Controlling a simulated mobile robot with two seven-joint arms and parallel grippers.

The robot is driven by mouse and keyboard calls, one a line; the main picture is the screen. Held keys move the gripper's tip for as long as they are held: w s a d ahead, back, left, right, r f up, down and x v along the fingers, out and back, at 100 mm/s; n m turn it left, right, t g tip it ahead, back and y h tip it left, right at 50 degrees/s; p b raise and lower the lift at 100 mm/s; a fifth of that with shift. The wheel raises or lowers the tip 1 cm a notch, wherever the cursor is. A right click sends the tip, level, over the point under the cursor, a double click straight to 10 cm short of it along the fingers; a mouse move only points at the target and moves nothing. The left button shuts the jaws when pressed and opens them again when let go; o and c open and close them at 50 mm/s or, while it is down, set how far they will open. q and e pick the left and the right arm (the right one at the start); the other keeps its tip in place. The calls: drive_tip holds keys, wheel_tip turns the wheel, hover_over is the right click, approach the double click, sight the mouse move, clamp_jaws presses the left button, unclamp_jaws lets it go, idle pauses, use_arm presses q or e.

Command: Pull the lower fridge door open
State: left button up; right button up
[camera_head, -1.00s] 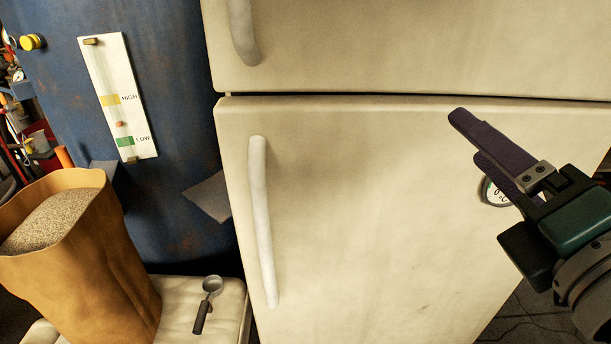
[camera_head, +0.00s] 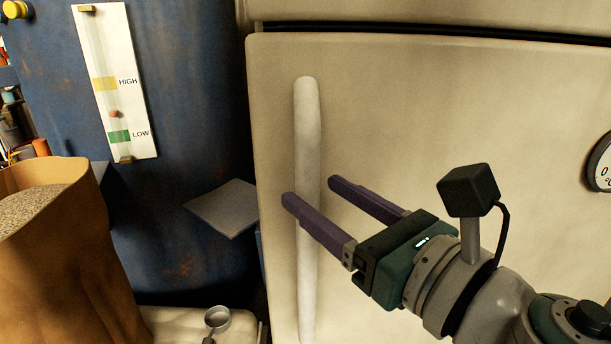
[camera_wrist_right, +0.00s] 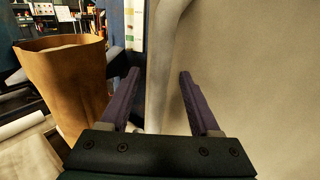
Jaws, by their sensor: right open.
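The lower fridge door (camera_head: 430,110) is cream-coloured and shut, filling the right half of the head view. Its long white vertical handle (camera_head: 307,120) runs near its left edge. My right gripper (camera_head: 311,191) is open at the middle of the handle. One purple finger crosses in front of the handle, and the other lies to its right, near the door face. In the right wrist view the handle (camera_wrist_right: 163,75) shows between the two spread fingers (camera_wrist_right: 159,74), with gaps beside it. Whether either finger touches the handle I cannot tell. My left gripper is not in view.
A blue tank (camera_head: 190,120) with a HIGH/LOW gauge plate (camera_head: 113,60) stands left of the fridge. A grey plate (camera_head: 225,208) juts out beside the door edge. A brown bag of grit (camera_head: 60,260) and a scoop (camera_head: 217,319) are at lower left. A round dial (camera_head: 602,165) is on the door.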

sight(315, 193)
drive_tip(key=shift+x, duration=1.65)
drive_tip(key=shift+c, duration=0.3)
clamp_jaws()
